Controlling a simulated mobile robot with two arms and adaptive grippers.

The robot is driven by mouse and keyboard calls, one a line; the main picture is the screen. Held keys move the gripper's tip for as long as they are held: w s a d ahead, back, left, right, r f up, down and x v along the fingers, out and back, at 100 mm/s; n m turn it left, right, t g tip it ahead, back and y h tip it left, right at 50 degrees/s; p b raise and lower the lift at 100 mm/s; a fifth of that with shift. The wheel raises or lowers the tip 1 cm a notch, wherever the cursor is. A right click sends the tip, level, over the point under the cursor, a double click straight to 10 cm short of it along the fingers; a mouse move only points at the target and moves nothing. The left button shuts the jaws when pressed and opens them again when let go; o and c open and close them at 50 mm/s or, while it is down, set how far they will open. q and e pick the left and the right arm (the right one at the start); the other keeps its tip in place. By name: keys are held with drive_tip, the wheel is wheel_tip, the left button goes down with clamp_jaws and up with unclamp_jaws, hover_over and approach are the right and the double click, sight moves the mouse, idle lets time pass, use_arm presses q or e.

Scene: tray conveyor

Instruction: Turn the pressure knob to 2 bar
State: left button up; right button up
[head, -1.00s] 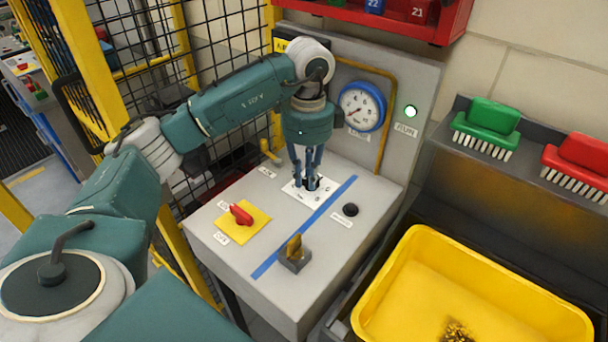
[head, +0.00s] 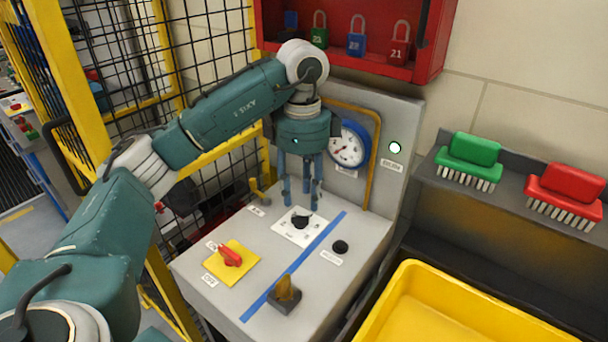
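The black pressure knob (head: 302,221) sits on a white scale plate (head: 293,233) on the grey panel top. The scale marks are too small to read. My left gripper (head: 301,202) points down just above the knob. Its blue fingers are spread, with nothing between them, and they look clear of the knob. The round blue-rimmed pressure gauge (head: 346,148) on the upright back panel is partly covered by my gripper. Its dial shows, but I cannot read the value. My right gripper is not in view.
A red switch (head: 230,254) on a yellow plate, a black button (head: 340,247) and a brass-coloured key-like part (head: 286,293) stand on the panel top (head: 205,275). A yellow pipe (head: 373,160) runs beside the gauge. A yellow bin (head: 400,303) is at right.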

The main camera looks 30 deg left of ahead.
use_arm(q)
drive_tip(key=shift+d+r, duration=0.1)
drive_tip(key=shift+r, duration=2.5)
